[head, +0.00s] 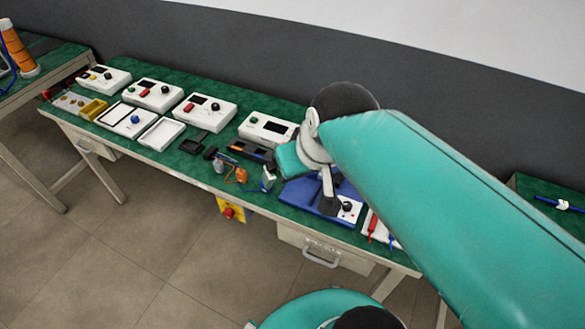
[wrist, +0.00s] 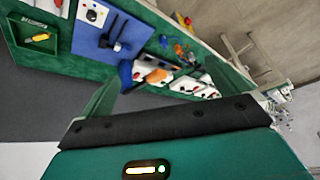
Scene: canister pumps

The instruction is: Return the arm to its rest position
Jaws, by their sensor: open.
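My arm reaches in from the right in the head view, and its teal upper link and dark joint hang over the right part of the workbench (head: 160,156).
Several white control boxes (head: 208,110) line the bench's back. Small orange and grey parts (head: 236,174) lie near its front edge. A yellow box with a red button (head: 231,211) hangs below. Another green table (head: 545,195) is at right; a dark wall stands behind.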

